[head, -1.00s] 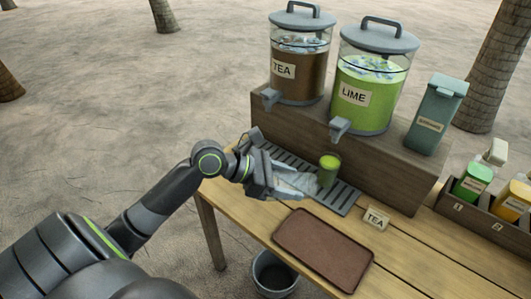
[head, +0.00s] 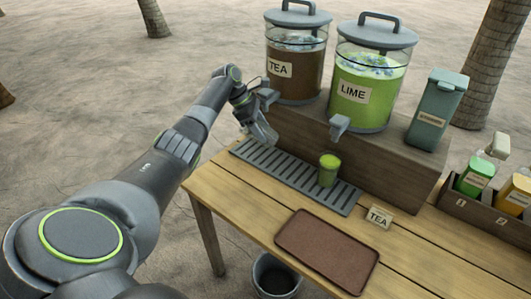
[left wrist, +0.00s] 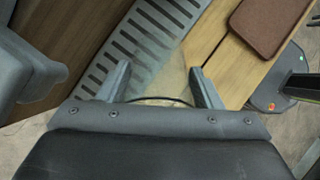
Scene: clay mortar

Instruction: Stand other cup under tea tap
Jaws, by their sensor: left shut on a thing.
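My left gripper (head: 264,134) is at the far left end of the slatted drip tray (head: 247,150), just below the tea tap (head: 267,97). In the left wrist view its fingers (left wrist: 163,88) stand apart around a faint, clear cup (left wrist: 160,76), which is hard to make out. I cannot tell whether the cup touches the drip tray. The tea dispenser (head: 296,80) holds brown liquid. A cup of green drink (head: 328,172) stands upright on the drip tray, apart from my gripper, in front of the lime dispenser (head: 362,105). My right gripper is not in view.
A wooden riser (head: 385,165) runs behind the drip tray. An empty brown serving tray (head: 327,250) and a TEA sign (head: 378,217) are in front. A teal container (head: 436,110) and a bottle crate (head: 468,212) stand right. A bucket (head: 275,274) is below the table edge.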

